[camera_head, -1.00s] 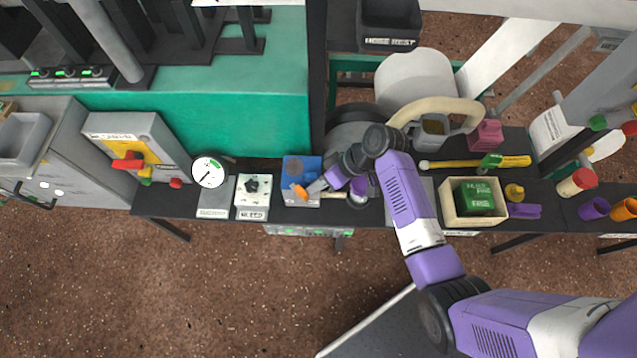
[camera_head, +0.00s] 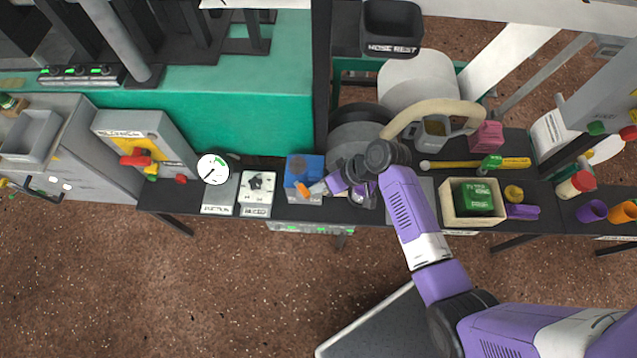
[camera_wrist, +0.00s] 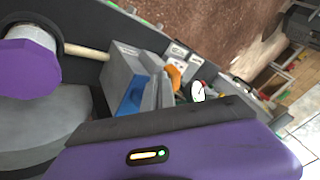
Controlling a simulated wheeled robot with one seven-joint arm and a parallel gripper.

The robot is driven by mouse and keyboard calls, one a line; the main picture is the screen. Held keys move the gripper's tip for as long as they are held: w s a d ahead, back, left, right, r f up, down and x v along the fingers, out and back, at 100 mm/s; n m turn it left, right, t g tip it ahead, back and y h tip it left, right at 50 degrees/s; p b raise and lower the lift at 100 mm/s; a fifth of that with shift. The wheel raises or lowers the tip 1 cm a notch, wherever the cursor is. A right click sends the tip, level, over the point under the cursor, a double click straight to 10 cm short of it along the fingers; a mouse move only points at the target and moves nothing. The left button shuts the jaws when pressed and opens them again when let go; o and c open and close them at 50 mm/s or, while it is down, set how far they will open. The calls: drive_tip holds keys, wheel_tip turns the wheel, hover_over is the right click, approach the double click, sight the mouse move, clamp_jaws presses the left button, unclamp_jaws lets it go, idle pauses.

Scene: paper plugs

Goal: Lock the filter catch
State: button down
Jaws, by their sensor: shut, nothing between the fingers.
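A blue-topped box (camera_head: 304,167) with a grey front stands on the dark bench, and I take it for the filter unit. An orange lever (camera_head: 302,189), likely its catch, is at the box's front. My gripper (camera_head: 317,188) is shut and empty, with its grey fingers just right of the lever. Whether they touch it I cannot tell. In the wrist view the grey fingers (camera_wrist: 160,88) point towards the orange lever (camera_wrist: 174,75). The blue part (camera_wrist: 131,98) shows beside them, partly hidden. My purple hand covers the bottom of that view.
A white dial gauge (camera_head: 213,169) and a white knob box (camera_head: 258,187) stand left of the blue box. A wooden handle (camera_wrist: 87,52) and a purple-capped thing (camera_wrist: 28,70) lie close by. A wooden crate (camera_head: 446,205) stands to the right.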

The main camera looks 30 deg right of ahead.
drive_tip(key=m+h+p, duration=0.1)
drive_tip(key=s+a+m+t+h+p, duration=0.1)
drive_tip(key=m+p, duration=0.1)
drive_tip(key=m+t+h+p, duration=0.1)
drive_tip(key=m+p, duration=0.1)
drive_tip(key=shift+s+a, duration=0.2)
drive_tip(key=shift+a, duration=0.15)
drive_tip(key=shift+w, duration=0.1)
drive_tip(key=shift+w+d, duration=0.4)
drive_tip(key=shift+w, duration=0.25)
drive_tip(key=shift+r, duration=0.1)
